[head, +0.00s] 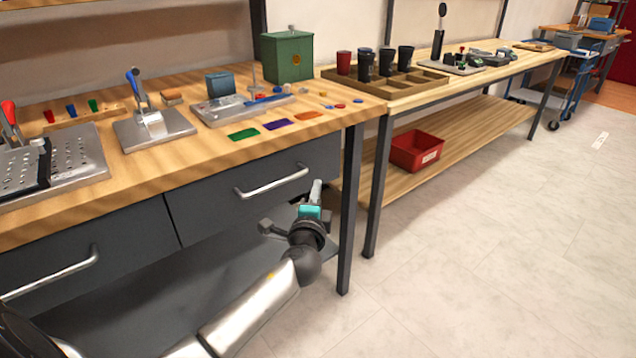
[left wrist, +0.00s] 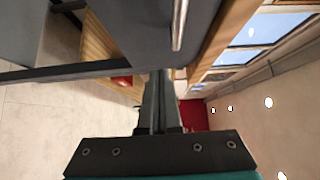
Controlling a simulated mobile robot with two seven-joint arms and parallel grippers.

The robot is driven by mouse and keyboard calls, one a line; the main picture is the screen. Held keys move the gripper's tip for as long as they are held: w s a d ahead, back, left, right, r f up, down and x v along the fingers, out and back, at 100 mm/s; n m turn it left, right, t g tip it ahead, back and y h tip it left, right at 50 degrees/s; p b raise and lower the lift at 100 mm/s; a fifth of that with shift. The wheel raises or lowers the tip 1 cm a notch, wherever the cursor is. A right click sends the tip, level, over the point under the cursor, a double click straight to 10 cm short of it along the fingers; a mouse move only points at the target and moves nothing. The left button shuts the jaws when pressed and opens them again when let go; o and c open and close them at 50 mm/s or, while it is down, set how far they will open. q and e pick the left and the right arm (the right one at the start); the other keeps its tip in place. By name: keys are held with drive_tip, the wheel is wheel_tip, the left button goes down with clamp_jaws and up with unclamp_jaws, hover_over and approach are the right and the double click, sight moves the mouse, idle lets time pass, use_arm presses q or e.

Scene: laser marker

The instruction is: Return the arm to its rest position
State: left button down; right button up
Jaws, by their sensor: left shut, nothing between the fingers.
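My left arm comes in from the bottom left of the head view. Its gripper (head: 315,190) points up and away in front of the grey drawer front, below the bench top and left of the bench's front leg. In the left wrist view the gripper's two dark fingers (left wrist: 158,105) lie together with nothing between them. The fingers are near the drawer unit, but I cannot tell the exact gap. My right gripper does not show in either view.
The wooden workbench (head: 215,143) carries a laser fixture, coloured plates and a green box (head: 287,56). Drawer handles (head: 272,181) stick out near my arm. A bench leg (head: 351,210) stands right of the gripper. A red bin (head: 416,150) sits on the lower shelf.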

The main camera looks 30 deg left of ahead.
use_arm(q)
drive_tip(key=p+v, duration=0.1)
drive_tip(key=v, duration=0.6)
drive_tip(key=shift+d, duration=0.2)
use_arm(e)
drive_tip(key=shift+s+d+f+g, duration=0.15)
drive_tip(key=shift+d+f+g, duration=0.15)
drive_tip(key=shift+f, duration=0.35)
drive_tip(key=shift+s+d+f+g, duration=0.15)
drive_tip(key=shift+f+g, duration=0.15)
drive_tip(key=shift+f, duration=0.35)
